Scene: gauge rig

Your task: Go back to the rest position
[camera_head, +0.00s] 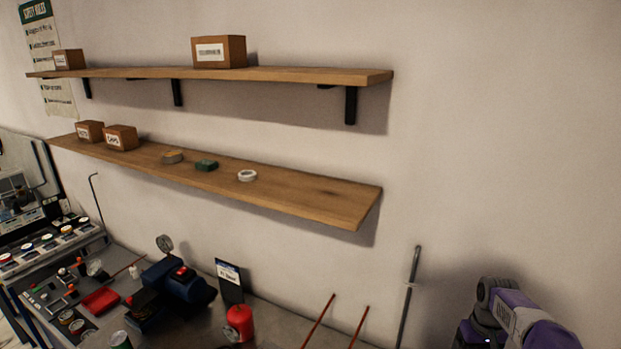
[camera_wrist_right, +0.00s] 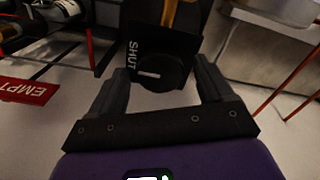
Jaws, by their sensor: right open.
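My right gripper (camera_wrist_right: 160,74) is open in the right wrist view, its two dark fingers spread apart. A round black part (camera_wrist_right: 160,73) shows between and beyond the fingers, below a dark plate (camera_wrist_right: 134,52) marked "SHUT". I cannot tell how far it is from the fingertips, and nothing is seen gripped. In the head view, part of my purple and grey arm (camera_head: 515,318) shows at the lower right edge; its gripper is out of that picture. My left arm and gripper are in neither view.
The bench (camera_head: 272,322) carries a blue pump-like unit (camera_head: 185,280), a dial gauge (camera_head: 164,244) and a red canister (camera_head: 240,322). Thin red rods (camera_head: 318,320) and a grey pole (camera_head: 409,295) stand left of my arm. A red sign (camera_wrist_right: 28,91) shows in the wrist view. Shelves (camera_head: 335,195) hang above.

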